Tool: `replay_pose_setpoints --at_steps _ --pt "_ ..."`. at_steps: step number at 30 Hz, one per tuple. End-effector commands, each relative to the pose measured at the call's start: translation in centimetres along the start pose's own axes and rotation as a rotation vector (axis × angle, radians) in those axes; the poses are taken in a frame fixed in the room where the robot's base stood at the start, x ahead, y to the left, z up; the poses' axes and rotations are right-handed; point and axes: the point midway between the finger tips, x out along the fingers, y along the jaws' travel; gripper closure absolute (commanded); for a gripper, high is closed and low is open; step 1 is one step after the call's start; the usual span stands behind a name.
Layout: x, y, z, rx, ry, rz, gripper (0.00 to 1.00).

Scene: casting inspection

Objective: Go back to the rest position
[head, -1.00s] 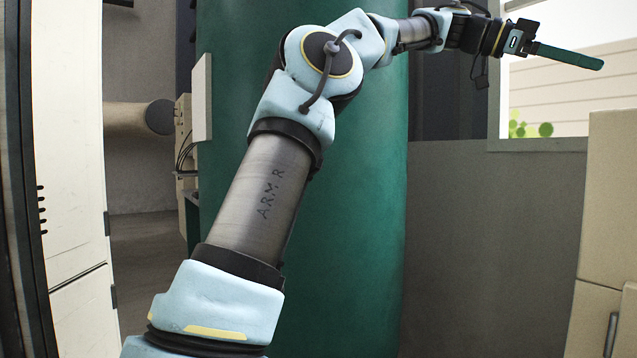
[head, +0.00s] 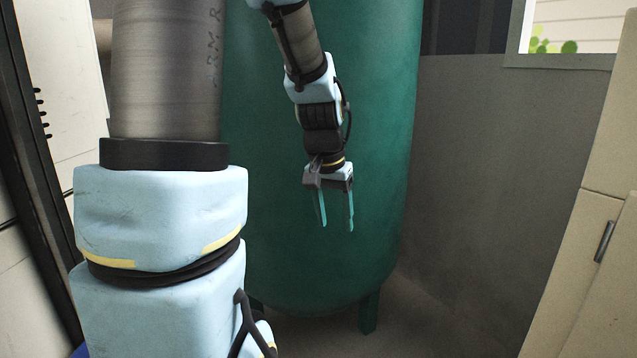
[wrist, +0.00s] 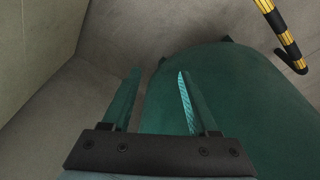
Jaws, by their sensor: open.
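My gripper (head: 337,228) hangs fingers down in the head view, in front of the big green tank. Its two thin teal fingers are apart with nothing between them. In the wrist view my gripper (wrist: 157,80) also shows open and empty, with the tank's green surface beyond the right finger. My arm folds down from the top of the head view, its lower links filling the left side.
The green tank (head: 370,130) stands on legs close behind my gripper. Grey wall and floor lie between. A yellow-and-black striped bar (wrist: 279,30) shows in the wrist view.

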Motion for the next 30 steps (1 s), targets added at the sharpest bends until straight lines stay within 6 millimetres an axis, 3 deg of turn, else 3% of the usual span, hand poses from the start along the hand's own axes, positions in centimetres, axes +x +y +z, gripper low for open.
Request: replay_pose_setpoints --at_steps 1,3,10,12,20,30 --pt "0.5 -1.3 2.3 -0.060 -0.016 -0.021 0.40" --pt "1.0 -2.8 5.0 -0.134 -0.032 -0.045 0.40" --pt "2.2 -5.6 13.4 -0.351 -0.075 -0.102 0.40" --pt "0.1 -5.4 12.4 -0.346 -0.070 -0.101 0.40" --pt "-4.9 -5.2 11.2 -0.342 -0.071 -0.100 0.40" --pt "-14.6 -4.8 9.0 -0.340 -0.071 -0.100 0.40"
